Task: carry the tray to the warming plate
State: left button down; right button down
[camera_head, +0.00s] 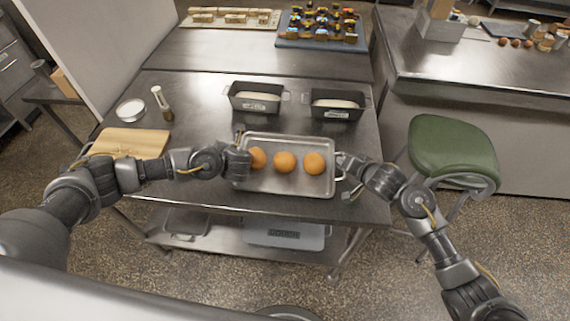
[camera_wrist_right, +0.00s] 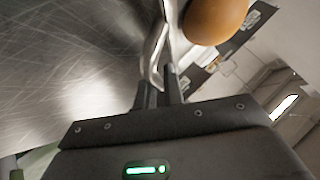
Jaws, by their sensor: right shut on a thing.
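A metal tray (camera_head: 288,187) with three orange-brown buns (camera_head: 285,162) lies near the front of the steel table. My right gripper (camera_head: 342,165) is at the tray's right side. In the right wrist view my right gripper (camera_wrist_right: 160,88) has its fingers closed on the tray's handle (camera_wrist_right: 152,50), with one bun (camera_wrist_right: 215,18) close by. My left gripper (camera_head: 240,160) is at the tray's left end; its fingers are hidden by its own body, so its hold cannot be told. I cannot pick out the warming plate with certainty.
Two dark loaf tins (camera_head: 256,107) (camera_head: 336,112) stand just behind the tray. A wooden board (camera_head: 130,143), a round white dish (camera_head: 130,110) and a small bottle (camera_head: 160,101) are at left. A green stool (camera_head: 452,148) stands at right. The back steel surface (camera_head: 240,58) has clear room.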

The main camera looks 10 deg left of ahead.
pick_arm(q)
jog(key=shift+r, duration=0.15)
pick_arm(e)
jog(key=shift+r, duration=0.2)
